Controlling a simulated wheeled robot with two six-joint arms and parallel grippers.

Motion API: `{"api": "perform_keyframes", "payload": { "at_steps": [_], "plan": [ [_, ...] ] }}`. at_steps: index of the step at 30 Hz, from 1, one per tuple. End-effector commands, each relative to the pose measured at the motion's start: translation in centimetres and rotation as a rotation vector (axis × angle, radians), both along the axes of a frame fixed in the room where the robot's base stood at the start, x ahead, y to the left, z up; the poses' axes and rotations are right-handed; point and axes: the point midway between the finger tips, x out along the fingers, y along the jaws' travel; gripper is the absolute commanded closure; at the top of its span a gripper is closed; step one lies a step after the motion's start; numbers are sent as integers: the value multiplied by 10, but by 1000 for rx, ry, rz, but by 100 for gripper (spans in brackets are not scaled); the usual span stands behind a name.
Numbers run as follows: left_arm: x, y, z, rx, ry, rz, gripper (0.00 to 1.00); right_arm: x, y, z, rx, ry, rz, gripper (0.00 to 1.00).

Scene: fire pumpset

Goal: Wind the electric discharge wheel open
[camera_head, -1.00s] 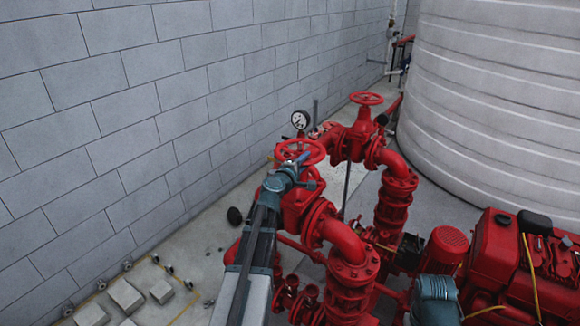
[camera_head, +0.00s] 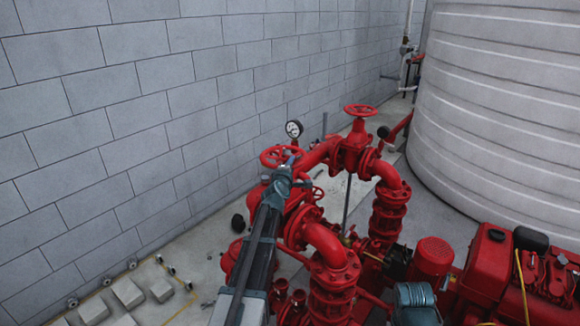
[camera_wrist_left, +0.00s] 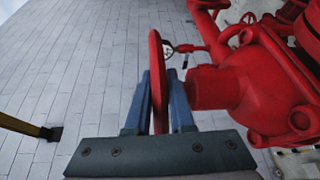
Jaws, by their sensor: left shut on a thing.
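Two red handwheels top the red valves in the head view. The nearer wheel (camera_head: 270,157) is partly hidden by my left arm. The farther wheel (camera_head: 361,110) stands clear, to the right and farther back. My left gripper (camera_head: 291,165) is at the nearer wheel. In the left wrist view, the blue fingers of my left gripper (camera_wrist_left: 159,103) are shut on the red wheel rim (camera_wrist_left: 156,70), one finger on each side. The red valve body (camera_wrist_left: 260,80) fills the right of that view.
A pressure gauge (camera_head: 294,129) stands just behind the nearer wheel. The block wall (camera_head: 140,110) is on the left and a large pale tank (camera_head: 500,130) on the right. Red pipes and a red engine (camera_head: 495,265) crowd the front right.

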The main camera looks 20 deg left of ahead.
Motion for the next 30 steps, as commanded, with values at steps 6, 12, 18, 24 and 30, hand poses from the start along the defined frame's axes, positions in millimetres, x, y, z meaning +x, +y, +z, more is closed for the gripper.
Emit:
{"api": "perform_keyframes", "payload": {
  "at_steps": [6,12,18,24,30],
  "plan": [
    [2,-2,-1,-2,2,1,100,0,0,0,0,0,0,100],
    [2,-2,-1,-3,1,1,100,0,0,0,0,0,0,100],
    [2,-2,-1,-3,3,1,70,0,0,0,0,0,0,100],
    [2,-1,-1,-2,1,2,50,0,0,0,0,0,0,100],
    [2,-1,0,-1,1,3,50,0,0,0,0,0,0,100]
  ]
}}
